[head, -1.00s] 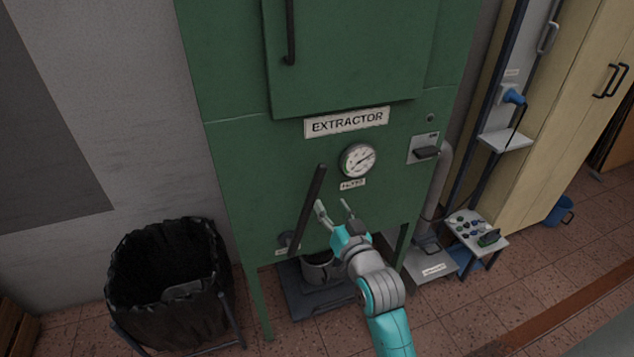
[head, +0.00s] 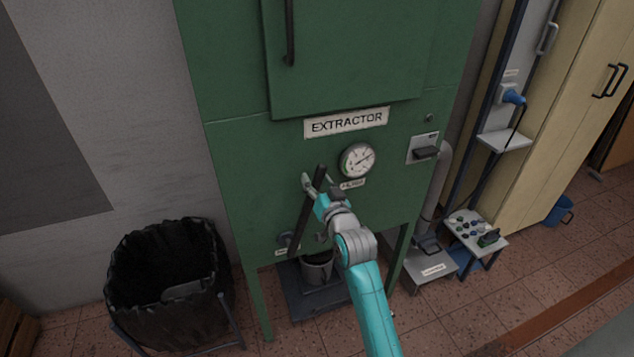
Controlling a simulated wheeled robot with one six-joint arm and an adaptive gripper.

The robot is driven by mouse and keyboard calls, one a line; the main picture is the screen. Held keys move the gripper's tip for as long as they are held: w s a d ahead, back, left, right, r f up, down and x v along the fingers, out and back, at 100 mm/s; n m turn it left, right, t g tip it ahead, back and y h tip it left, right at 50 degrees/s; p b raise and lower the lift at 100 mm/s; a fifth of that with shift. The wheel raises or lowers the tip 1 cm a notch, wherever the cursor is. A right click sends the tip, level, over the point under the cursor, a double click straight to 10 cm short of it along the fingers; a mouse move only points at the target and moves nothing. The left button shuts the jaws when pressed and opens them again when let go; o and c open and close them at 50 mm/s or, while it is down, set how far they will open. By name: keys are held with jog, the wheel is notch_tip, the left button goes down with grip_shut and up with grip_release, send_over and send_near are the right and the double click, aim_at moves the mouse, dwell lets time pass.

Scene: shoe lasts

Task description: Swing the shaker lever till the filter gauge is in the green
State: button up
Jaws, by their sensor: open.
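The shaker lever (head: 304,216) is a dark bar on the front of the green extractor (head: 240,200). It leans a little to the right from its pivot low on the panel. The filter gauge (head: 357,160) is a round white dial under the EXTRACTOR label. Its needle appears to point to the upper right; the coloured zones are too small to read. My gripper (head: 318,181) is open at the upper part of the lever, with one finger on each side of it. Whether the fingers touch the bar cannot be told.
A bin with a black liner (head: 165,270) stands at the lower left. A grey bucket (head: 317,268) sits under the extractor. A switch box (head: 424,149) is right of the gauge. A small table with parts (head: 476,229) stands further right.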

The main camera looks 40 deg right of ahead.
grip_shut()
dwell(0.3)
